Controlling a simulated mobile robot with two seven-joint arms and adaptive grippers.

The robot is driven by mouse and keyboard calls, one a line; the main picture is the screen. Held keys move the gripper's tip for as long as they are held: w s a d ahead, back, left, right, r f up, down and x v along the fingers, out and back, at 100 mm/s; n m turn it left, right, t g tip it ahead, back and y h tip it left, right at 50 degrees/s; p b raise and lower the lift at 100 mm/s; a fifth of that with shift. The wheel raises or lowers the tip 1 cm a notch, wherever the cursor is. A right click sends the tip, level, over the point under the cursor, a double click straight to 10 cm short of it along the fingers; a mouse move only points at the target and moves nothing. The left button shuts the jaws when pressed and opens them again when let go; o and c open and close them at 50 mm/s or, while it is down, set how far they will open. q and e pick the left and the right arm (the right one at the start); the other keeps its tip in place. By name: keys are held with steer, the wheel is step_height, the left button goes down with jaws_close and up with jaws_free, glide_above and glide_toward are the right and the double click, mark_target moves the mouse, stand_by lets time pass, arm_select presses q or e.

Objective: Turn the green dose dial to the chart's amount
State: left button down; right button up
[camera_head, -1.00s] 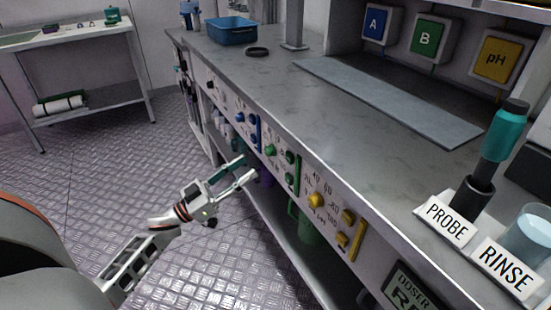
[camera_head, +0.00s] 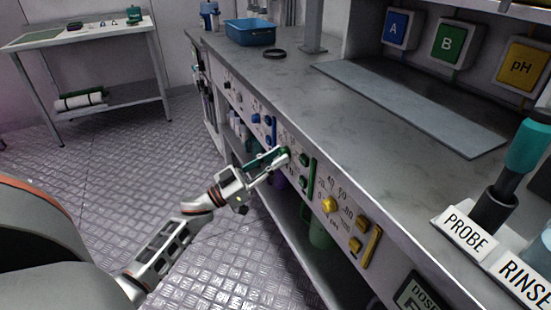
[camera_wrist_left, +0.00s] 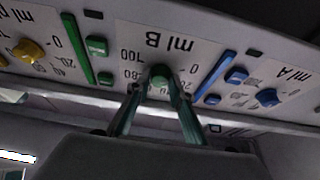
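The green dose dial (camera_wrist_left: 161,77) sits in the "ml B" scale in the left wrist view, which shows numbers around it such as 0, 20, 80 and 100. My left gripper (camera_wrist_left: 160,83) has its two green fingers spread, one on each side of the dial, with the tips close to the panel. I cannot tell whether the fingers touch the dial. In the head view my left gripper (camera_head: 279,160) is at the bench's front panel and covers the dial. The dial's pointer cannot be read. The chart is not identifiable. My right gripper is not in view.
Green buttons (camera_wrist_left: 97,46) lie left of the dial, a blue dial (camera_wrist_left: 267,97) and blue buttons right. A yellow dial (camera_head: 329,204) is nearer on the panel (camera_head: 290,198). The bench top (camera_head: 300,92) holds a blue bin (camera_head: 250,37) and a probe (camera_head: 528,147).

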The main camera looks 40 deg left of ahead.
arm_select(q)
steer(key=shift+f+m+h, duration=0.1)
steer(key=shift+m+h, duration=0.3)
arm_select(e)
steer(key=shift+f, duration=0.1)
arm_select(q)
steer(key=m+g+h, duration=0.1)
steer(key=m+g, duration=0.1)
steer(key=m, duration=0.4)
steer(key=m+g+h+b, duration=0.1)
steer(key=m+g, duration=0.1)
steer(key=m, duration=0.4)
steer(key=a+r+m+g+h+b, duration=0.1)
steer(key=m+g+h, duration=0.1)
steer(key=m, duration=0.4)
steer(key=shift+w+g, duration=0.15)
steer(key=shift+g, duration=0.35)
steer(key=m, duration=0.2)
steer(key=shift+m+g, duration=0.4)
steer(key=shift+d+m, duration=0.1)
steer(key=shift+m, duration=0.2)
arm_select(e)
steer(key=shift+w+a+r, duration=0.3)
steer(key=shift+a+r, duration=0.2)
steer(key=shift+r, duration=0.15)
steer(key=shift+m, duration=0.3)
